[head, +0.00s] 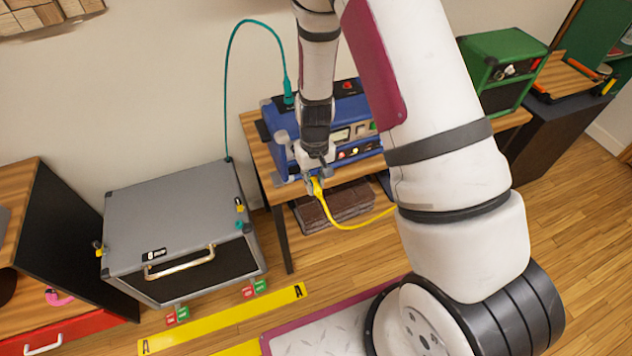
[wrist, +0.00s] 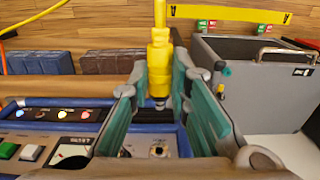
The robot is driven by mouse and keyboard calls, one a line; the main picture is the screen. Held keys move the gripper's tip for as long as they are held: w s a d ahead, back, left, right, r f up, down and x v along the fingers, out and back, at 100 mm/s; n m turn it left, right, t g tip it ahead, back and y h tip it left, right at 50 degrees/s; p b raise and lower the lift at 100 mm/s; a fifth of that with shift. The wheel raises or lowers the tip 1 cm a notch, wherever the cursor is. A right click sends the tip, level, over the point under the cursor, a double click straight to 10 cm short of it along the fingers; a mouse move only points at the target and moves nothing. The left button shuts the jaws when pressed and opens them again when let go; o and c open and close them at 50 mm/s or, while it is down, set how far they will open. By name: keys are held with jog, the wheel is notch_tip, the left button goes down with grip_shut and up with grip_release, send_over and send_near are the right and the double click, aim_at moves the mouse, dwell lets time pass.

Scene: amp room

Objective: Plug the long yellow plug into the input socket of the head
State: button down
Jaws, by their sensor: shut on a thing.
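The long yellow plug (wrist: 159,62) stands upright between the fingers of my gripper (wrist: 163,104), which is shut on it. Its dark metal tip points down in the wrist view. In the head view my gripper (head: 317,178) is at the near left front edge of the blue head (head: 283,150), with the yellow plug (head: 318,187) in it. The blue head's panel (wrist: 40,140) shows buttons, a meter and coloured lamps in the wrist view. A small round fitting (wrist: 158,151) lies on the panel below the fingers; I cannot tell if it is the input socket. The tip looks apart from it.
The head stands on a wooden table (head: 258,150). A yellow cable (head: 350,226) hangs from the plug. Dark blocks (head: 345,202) lie under the table. A green box (head: 500,62) stands right.

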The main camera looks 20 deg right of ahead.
jog(key=w+b, duration=0.3)
jog(key=w, duration=0.3)
jog(key=shift+w, duration=0.35)
jog(key=shift+w+b, duration=0.85)
jog(key=shift+w, duration=0.4)
dwell(2.3)
jog(key=c, duration=1.4)
grip_release()
notch_tip(320, 180, up, 13)
jog(key=s+r+t, duration=0.3)
jog(key=s+r, duration=0.7)
jog(key=r, duration=0.6)
jog(key=s+r+t, duration=0.1)
jog(key=s, duration=0.3)
jog(key=s+r, duration=0.2)
jog(key=s, duration=0.3)
jog(key=s+r+t, duration=0.1)
jog(key=s+r, duration=0.1)
jog(key=s, duration=0.3)
jog(key=shift+s+r+t, duration=0.2)
jog(key=shift+r+t, duration=0.05)
jog(key=shift+t, duration=0.05)
